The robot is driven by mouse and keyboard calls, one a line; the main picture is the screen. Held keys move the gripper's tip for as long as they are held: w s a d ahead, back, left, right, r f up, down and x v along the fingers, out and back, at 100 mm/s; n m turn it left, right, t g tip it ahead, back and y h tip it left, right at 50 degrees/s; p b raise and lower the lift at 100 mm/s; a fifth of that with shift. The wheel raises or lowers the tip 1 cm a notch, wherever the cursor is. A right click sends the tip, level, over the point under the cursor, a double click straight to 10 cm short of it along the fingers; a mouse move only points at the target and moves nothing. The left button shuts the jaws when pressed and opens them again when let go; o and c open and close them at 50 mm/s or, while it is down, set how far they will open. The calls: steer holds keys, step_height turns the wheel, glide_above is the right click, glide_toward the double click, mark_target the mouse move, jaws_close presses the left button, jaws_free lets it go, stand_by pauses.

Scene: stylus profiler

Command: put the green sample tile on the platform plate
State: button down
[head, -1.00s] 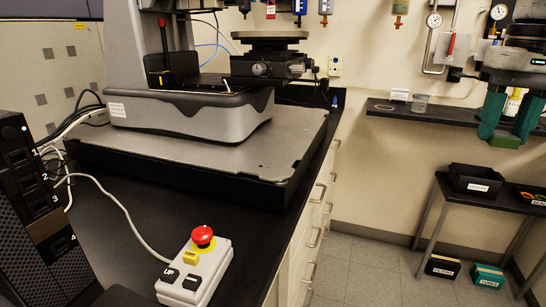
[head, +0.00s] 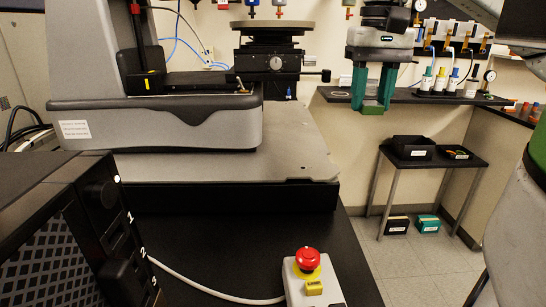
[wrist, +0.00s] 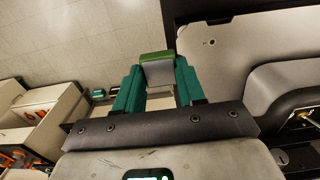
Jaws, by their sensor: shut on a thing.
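My gripper (head: 372,104) is shut on the green sample tile (head: 372,111), held between the teal fingertips. In the wrist view the tile (wrist: 157,57) shows as a green edge with a grey face between the fingers (wrist: 158,80). The platform plate (head: 273,26) is a round, flat disc on top of the profiler's dark stage, upper middle of the head view. Its top looks bare, though I see it nearly edge-on. My gripper hangs to the right of the plate, apart from it, with the tile lower in the picture than the plate. The plate is not seen in the wrist view.
The profiler body (head: 190,128) stands on a grey slab (head: 290,150) on the black bench. A control box with a red stop button (head: 307,260) is at the front. A dark tower (head: 75,235) fills the lower left. A wall shelf (head: 425,97) lies behind my gripper.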

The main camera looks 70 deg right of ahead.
steer(key=w+d+f+b, duration=0.15)
steer(key=w+f, duration=0.25)
steer(key=w, duration=0.4)
glide_above(296, 158)
steer(key=s, duration=0.1)
step_height(296, 158, down, 5)
steer(key=shift+s+a+r+b, duration=0.1)
steer(key=shift+a+r+b, duration=0.1)
steer(key=shift+b, duration=0.15)
steer(key=shift+w+d+f, duration=0.1)
steer(key=shift+w+f, duration=0.2)
steer(key=shift+w+f+b, duration=0.15)
steer(key=shift+f+b, duration=0.1)
steer(key=shift+f, duration=0.7)
steer(key=shift+w+f+b, duration=0.15)
steer(key=shift+f+b, duration=0.1)
steer(key=shift+f, duration=0.7)
steer(key=shift+f, duration=0.1)
steer(key=c, duration=0.7)
jaws_free()
steer(key=shift+d, duration=0.1)
step_height(296, 158, up, 12)
steer(key=p, duration=0.2)
steer(key=shift+p, duration=0.3)
